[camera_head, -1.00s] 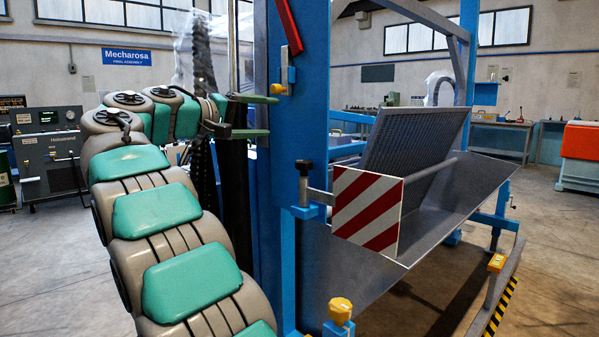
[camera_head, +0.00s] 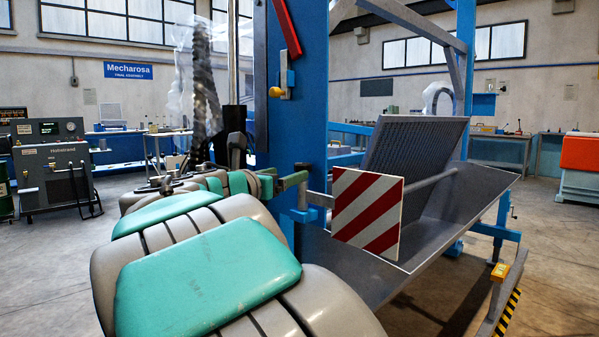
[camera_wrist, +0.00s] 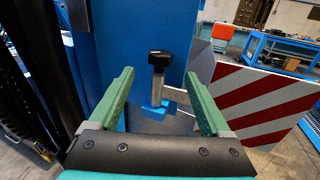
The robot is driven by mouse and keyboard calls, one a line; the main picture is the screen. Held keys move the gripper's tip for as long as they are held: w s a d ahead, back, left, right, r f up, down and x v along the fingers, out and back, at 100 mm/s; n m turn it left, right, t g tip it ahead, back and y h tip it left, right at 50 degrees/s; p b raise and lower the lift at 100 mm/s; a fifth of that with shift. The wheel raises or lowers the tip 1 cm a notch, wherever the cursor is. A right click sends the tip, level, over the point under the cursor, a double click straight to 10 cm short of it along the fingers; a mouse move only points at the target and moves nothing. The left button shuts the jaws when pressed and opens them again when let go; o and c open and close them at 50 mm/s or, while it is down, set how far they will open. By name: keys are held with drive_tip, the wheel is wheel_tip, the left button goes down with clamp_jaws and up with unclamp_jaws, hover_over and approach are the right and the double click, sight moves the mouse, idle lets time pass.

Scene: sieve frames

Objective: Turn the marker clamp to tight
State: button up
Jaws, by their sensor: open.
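The marker clamp has a black knob (camera_wrist: 160,57) on a silver stem above a blue block (camera_wrist: 156,108). In the head view the blue block (camera_head: 302,214) shows on the blue post, while my gripper covers the knob. A grey bar runs from the clamp to the red-and-white striped marker board (camera_head: 367,212), which also shows at the right of the wrist view (camera_wrist: 262,100). My gripper (camera_wrist: 159,75) is open and empty, its green fingers to either side of the clamp in the picture. The knob appears ahead of the fingertips; contact cannot be told. In the head view my gripper (camera_head: 293,181) is at the clamp.
The blue post (camera_head: 295,90) stands right behind the clamp and carries a red lever (camera_head: 287,28) higher up. A tilted grey mesh screen (camera_head: 415,155) lies over a metal trough to the right. Open floor lies at the left.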

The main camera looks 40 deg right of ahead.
sight(299, 169)
drive_tip(key=x, duration=0.6)
drive_tip(key=shift+w+d, duration=0.25)
drive_tip(key=shift+d, duration=0.3)
clamp_jaws()
